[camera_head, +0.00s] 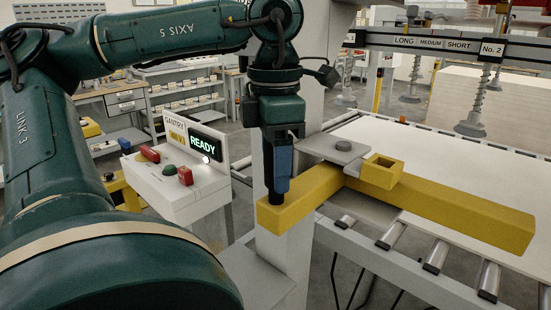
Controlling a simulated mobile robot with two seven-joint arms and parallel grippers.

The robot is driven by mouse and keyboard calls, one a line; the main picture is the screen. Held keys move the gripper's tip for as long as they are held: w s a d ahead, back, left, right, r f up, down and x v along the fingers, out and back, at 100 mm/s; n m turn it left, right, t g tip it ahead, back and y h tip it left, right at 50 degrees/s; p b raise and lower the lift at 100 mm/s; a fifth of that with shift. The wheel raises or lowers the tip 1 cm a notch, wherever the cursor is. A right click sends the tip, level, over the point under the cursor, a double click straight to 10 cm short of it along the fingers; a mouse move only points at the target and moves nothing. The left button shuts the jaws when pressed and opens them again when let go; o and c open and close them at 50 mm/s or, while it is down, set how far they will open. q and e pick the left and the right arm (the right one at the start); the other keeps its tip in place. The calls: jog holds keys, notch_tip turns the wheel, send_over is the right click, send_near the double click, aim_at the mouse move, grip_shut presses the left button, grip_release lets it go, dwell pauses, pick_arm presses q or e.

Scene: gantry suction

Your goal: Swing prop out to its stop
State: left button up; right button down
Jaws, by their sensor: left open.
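The prop appears to be the yellow bar assembly on the frame post. Its long yellow bar (455,212) reaches right over the rollers, and a shorter yellow arm (312,193) reaches toward the lower left. A grey plate with a round boss (343,147) and a square yellow socket (382,168) sit at the bend. My left gripper (276,198) points down at the free end of the shorter arm. It is open; its fingers partly hide that end, and I cannot tell whether they touch it. My right gripper is not in view.
A white control box (185,195) with a green READY display (206,145) and red and green buttons stands left of the prop. A roller frame (435,255) and white sheet (450,165) lie right. Suction cups (470,124) hang from a labelled beam (450,44) above.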

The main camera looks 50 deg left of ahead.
pick_arm(q)
jog(key=shift+r, duration=0.1)
notch_tip(320, 180, up, 13)
jog(key=shift+p, duration=0.4)
jog(key=shift+s, duration=0.15)
dwell(0.4)
